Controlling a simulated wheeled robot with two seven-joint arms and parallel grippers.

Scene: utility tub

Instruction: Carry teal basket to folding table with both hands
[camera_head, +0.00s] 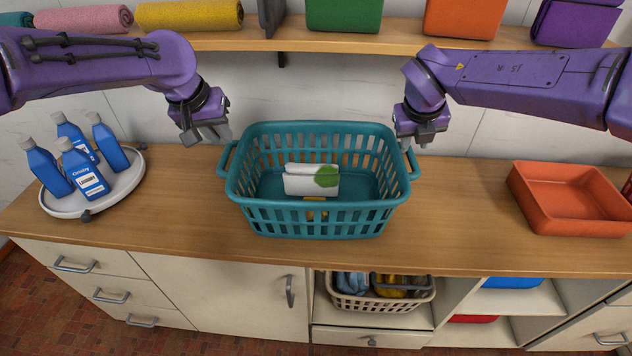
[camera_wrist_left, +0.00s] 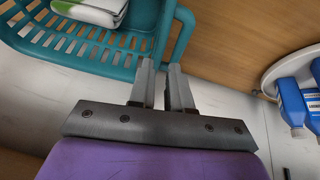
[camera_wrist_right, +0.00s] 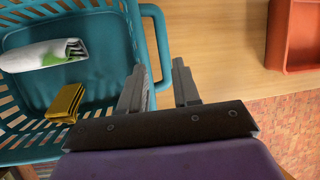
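The teal basket (camera_head: 318,224) stands upright on the wooden counter, a handle at each side. A white and green folded item (camera_head: 311,181) and a yellow item (camera_head: 316,210) lie in it. My left gripper (camera_head: 218,136) is partly open above the back of the basket's left handle (camera_wrist_left: 183,40); its fingers are apart, and contact is unclear. My right gripper (camera_head: 424,140) is open above the back of the right handle (camera_head: 414,164). In the right wrist view, the handle (camera_wrist_right: 158,45) lines up between the open fingers. No folding table is visible.
A round white tray (camera_head: 115,199) with several blue bottles (camera_head: 84,174) stands at left. An orange tray (camera_head: 570,220) stands at right. A shelf (camera_head: 400,40) with towels and bins runs behind. Counter beside the basket is clear. A beige basket (camera_head: 375,303) sits below.

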